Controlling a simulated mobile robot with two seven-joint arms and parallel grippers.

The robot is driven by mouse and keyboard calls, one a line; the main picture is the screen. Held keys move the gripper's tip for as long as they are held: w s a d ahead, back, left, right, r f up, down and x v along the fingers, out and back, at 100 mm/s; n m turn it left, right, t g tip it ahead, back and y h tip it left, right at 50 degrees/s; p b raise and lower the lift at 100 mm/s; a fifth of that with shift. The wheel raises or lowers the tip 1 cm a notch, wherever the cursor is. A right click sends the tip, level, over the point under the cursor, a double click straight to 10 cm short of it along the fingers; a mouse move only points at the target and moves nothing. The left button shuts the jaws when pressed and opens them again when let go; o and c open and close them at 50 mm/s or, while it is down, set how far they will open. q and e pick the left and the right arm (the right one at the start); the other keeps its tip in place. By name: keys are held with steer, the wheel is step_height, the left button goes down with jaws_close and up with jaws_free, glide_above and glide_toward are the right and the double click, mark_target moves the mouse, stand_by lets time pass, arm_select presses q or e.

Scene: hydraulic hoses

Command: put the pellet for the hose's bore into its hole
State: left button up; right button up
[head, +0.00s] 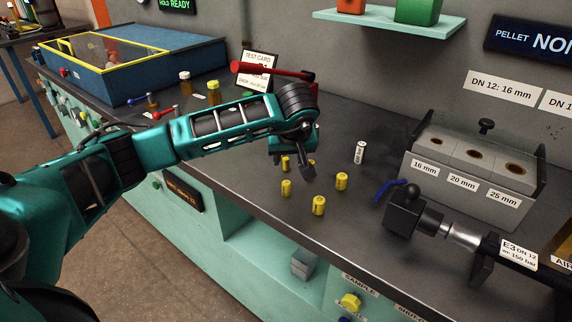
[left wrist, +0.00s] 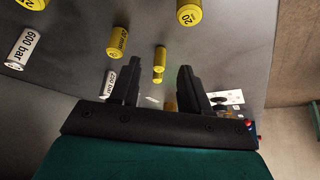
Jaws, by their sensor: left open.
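My left gripper (head: 294,172) is open, above the bench among several yellow pellets. One yellow pellet (head: 286,188) stands just below it, another (head: 318,205) is nearer the front edge, and another (head: 341,181) is to the right. In the left wrist view a small yellow pellet (left wrist: 159,65) shows between the open fingers (left wrist: 157,88), apart from both; a pellet marked 20 mm (left wrist: 118,42) lies beyond. The grey block (head: 455,193) has three holes labelled 16 mm (head: 437,142), 20 mm (head: 475,153) and 25 mm (head: 516,168). The hose tag (head: 518,254) reads E3 DN 12. My right gripper is out of view.
A wall sign (head: 505,88) reads DN 12: 16 mm. A white cylinder (head: 361,152) stands behind the pellets; in the left wrist view a white one (left wrist: 22,48) reads 600 bar. A black fitting with a blue lever (head: 405,212) lies before the block. A red-handled tool (head: 270,71) is behind my arm.

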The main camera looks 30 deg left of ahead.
mark_target(286, 158)
arm_select(q)
steer(key=w+a+f, duration=0.2)
steer(key=f, duration=0.1)
steer(key=shift+w+a, duration=0.1)
steer(key=shift+w, duration=0.1)
steer(key=shift+w+a+f, duration=0.2)
steer(key=shift+w+f, duration=0.05)
steer(key=shift+f, duration=0.15)
steer(key=shift+c, duration=0.4)
jaws_close()
